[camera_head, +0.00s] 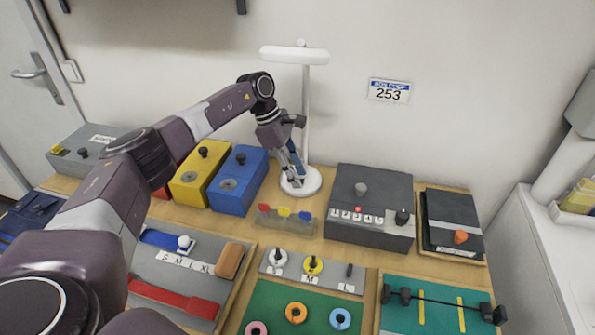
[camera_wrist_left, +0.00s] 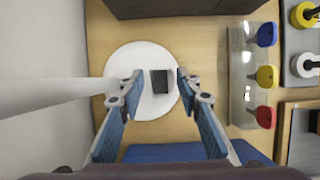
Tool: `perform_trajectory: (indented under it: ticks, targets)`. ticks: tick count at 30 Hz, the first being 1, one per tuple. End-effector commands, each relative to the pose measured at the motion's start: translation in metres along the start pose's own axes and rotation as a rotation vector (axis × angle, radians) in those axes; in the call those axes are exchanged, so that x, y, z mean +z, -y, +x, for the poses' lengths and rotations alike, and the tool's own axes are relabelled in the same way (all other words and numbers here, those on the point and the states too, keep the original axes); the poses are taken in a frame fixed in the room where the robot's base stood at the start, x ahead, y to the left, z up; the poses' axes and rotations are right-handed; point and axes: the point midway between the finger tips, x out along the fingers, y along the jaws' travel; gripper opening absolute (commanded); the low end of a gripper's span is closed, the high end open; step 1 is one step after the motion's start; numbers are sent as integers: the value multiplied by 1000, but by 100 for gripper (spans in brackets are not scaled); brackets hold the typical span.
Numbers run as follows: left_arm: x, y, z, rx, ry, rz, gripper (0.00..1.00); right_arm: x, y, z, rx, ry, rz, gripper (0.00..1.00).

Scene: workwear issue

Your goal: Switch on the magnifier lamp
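The white magnifier lamp (camera_head: 306,105) stands upright at the back of the table, with a flat head on a thin post and a round base (camera_head: 313,182). In the left wrist view the base (camera_wrist_left: 128,62) carries a small dark rectangular switch (camera_wrist_left: 160,81). My left gripper (camera_head: 297,178) points down over the base, beside the post. In its wrist view the left gripper (camera_wrist_left: 159,88) is open, with one finger on each side of the switch and gaps showing. The switch is hidden in the head view. My right gripper is not in view.
A blue box (camera_head: 238,181) and a yellow box (camera_head: 200,174) stand left of the base. A grey box (camera_head: 371,206) with a knob stands to its right. A rack with coloured knobs (camera_head: 285,219) lies in front. The wall is close behind.

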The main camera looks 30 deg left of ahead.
Motion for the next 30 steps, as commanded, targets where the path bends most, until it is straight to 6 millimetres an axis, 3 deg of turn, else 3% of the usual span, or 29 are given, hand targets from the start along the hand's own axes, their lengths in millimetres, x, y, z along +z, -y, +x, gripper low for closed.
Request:
perform_trajectory:
  ticks: [4, 10, 18, 25, 30]
  targets:
    - [-1, 0, 5, 1, 0, -1, 32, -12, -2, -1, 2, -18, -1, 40]
    - [-1, 0, 5, 1, 0, -1, 31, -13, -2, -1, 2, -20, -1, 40]
    - [0, 0, 5, 1, 0, -1, 1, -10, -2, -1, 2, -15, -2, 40]
    - [2, 0, 5, -1, -30, 3, 0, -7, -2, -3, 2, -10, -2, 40]
    - [9, -1, 6, 0, -193, 7, 0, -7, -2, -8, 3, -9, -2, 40]
